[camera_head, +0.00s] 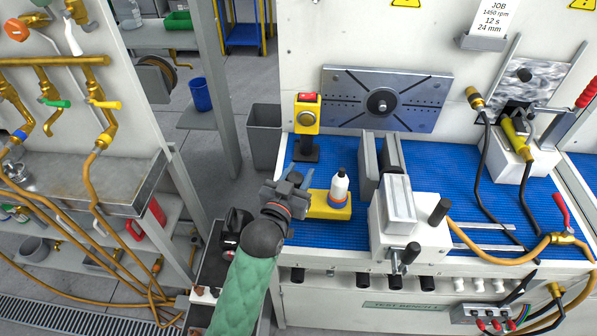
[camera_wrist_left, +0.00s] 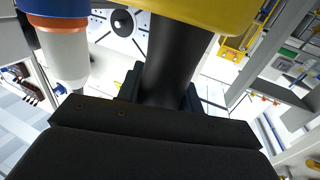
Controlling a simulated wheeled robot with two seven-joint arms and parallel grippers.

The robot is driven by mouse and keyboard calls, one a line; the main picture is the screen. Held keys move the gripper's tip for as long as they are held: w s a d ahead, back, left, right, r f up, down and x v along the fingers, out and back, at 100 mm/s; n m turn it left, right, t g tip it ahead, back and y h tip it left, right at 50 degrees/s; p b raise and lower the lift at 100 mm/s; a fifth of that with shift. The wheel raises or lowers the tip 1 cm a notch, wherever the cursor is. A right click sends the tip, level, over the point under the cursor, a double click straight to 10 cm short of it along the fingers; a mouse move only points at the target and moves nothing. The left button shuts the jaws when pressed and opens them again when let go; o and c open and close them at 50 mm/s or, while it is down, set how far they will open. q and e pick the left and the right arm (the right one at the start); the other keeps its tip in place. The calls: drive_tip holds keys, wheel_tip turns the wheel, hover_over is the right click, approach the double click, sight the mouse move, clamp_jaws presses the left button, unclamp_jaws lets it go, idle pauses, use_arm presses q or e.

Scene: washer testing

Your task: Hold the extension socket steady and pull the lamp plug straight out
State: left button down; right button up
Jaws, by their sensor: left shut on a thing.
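My left gripper (camera_head: 297,183) is at the left end of a small yellow block (camera_head: 328,207) on the blue bench mat. In the left wrist view, my gripper's dark body fills the bottom, and a thick black cylindrical part (camera_wrist_left: 172,68) runs from it to the yellow block (camera_wrist_left: 235,12). The gripper is shut on this dark part. I cannot make out for certain an extension socket or lamp plug. My right gripper is out of view.
A grey vise (camera_head: 412,235) stands right of the block. A yellow switch post (camera_head: 306,120) with a red top stands behind. Yellow-ended connectors (camera_head: 515,138) with black cables and an orange hose (camera_head: 500,260) occupy the right side. A grey bin (camera_head: 264,140) stands left of the bench.

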sight(319, 194)
use_arm(q)
drive_tip(key=shift+f+b, duration=0.45)
drive_tip(key=shift+f, duration=1.15)
idle(0.9)
